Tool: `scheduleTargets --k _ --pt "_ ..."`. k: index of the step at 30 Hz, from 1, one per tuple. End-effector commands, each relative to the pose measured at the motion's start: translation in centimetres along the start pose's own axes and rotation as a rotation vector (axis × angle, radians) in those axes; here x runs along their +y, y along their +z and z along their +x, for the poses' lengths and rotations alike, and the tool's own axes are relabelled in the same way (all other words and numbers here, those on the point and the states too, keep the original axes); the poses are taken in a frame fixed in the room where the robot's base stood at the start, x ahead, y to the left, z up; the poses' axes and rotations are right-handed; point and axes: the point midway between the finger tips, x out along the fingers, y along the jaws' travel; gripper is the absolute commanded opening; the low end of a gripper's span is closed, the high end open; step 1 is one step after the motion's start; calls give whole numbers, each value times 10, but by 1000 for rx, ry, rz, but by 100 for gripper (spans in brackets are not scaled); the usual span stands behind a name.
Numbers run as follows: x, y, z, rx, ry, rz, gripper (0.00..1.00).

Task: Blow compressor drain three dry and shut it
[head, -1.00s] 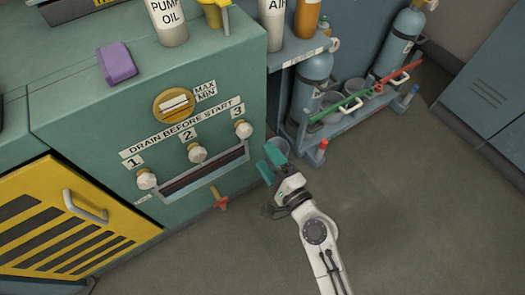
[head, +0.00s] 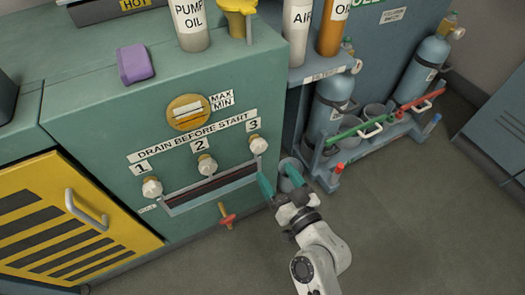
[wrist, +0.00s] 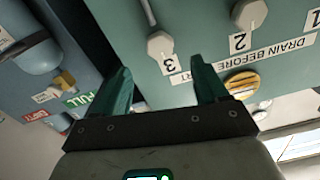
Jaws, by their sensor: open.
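Drain knob three (head: 258,145) is a white faceted knob at the right end of the row on the green compressor panel, under the number 3. In the wrist view knob three (wrist: 160,45) appears upside down, beyond and between the fingertips. My gripper (head: 279,181) is open and empty, its two teal fingers apart, just below and right of knob three and not touching it. The fingers also show in the wrist view (wrist: 163,82). Knob two (head: 207,165) and knob one (head: 152,187) are to the left. A slotted drain trough (head: 212,190) runs under the knobs.
A red-handled valve (head: 227,217) sticks out below the trough. A rack with gas cylinders (head: 331,105), grey cups and a green-and-red bar stands right of the compressor. A purple block (head: 135,63) and bottles are on top. The floor (head: 400,230) at right is clear.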

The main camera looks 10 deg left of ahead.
Motion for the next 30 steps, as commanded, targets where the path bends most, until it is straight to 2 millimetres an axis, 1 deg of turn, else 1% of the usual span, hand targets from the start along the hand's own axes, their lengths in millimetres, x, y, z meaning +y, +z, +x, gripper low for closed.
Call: scheduleTargets --k 1,6,12,18,26,28,30 --pt "0 -2 11 2 0 0 73" --pt "0 -2 42 1 0 1 73" --pt "0 -1 71 1 0 2 73" --pt "1 -1 82 1 1 3 73" --pt "0 0 83 0 1 3 73" --pt "0 0 83 0 1 3 68" --pt "0 0 83 0 1 3 61"
